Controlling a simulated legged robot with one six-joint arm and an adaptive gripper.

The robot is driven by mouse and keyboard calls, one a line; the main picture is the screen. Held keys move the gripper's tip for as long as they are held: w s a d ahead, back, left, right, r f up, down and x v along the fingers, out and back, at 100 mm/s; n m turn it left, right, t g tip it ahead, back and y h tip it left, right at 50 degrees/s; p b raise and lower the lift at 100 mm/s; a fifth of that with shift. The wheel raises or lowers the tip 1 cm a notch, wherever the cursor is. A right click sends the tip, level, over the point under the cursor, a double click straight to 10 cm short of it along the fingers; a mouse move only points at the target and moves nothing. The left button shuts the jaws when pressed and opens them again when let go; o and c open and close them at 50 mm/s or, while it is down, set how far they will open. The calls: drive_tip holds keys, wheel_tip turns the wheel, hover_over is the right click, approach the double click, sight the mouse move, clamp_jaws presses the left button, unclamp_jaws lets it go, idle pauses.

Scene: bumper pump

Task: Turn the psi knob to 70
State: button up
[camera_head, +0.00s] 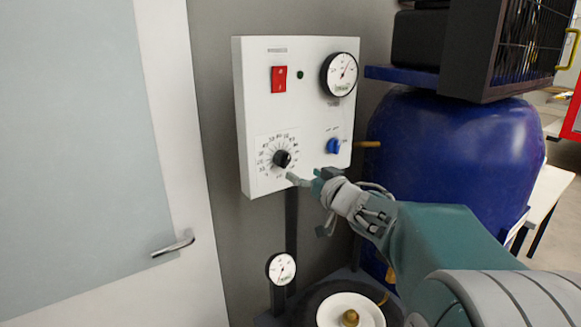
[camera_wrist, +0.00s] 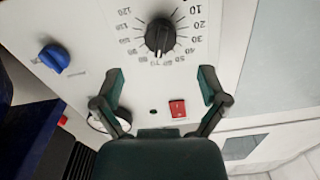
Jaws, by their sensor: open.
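The psi knob (camera_head: 282,159) is a black round knob on the lower left of a white control panel (camera_head: 310,105), ringed by a printed number scale. In the wrist view the knob (camera_wrist: 159,36) appears upside down, with its white mark pointing to about 60 to 70; I cannot read it exactly. My gripper (camera_head: 307,205) is in front of the panel, to the lower right of the knob in the head view. In the wrist view my gripper (camera_wrist: 161,75) has its two fingers wide apart and empty, with the knob beyond the gap between the tips. The gripper appears apart from the knob.
The panel also carries a red switch (camera_head: 279,79), a round gauge (camera_head: 340,74) and a blue knob (camera_head: 333,146). A large blue tank (camera_head: 450,150) stands to the right. A smaller gauge (camera_head: 281,269) is below the panel. A door (camera_head: 90,160) is at left.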

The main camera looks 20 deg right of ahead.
drive_tip(key=shift+s+d, duration=0.2)
drive_tip(key=shift+s, duration=0.75)
drive_tip(key=shift+s+d, duration=0.15)
drive_tip(key=shift+s, duration=0.75)
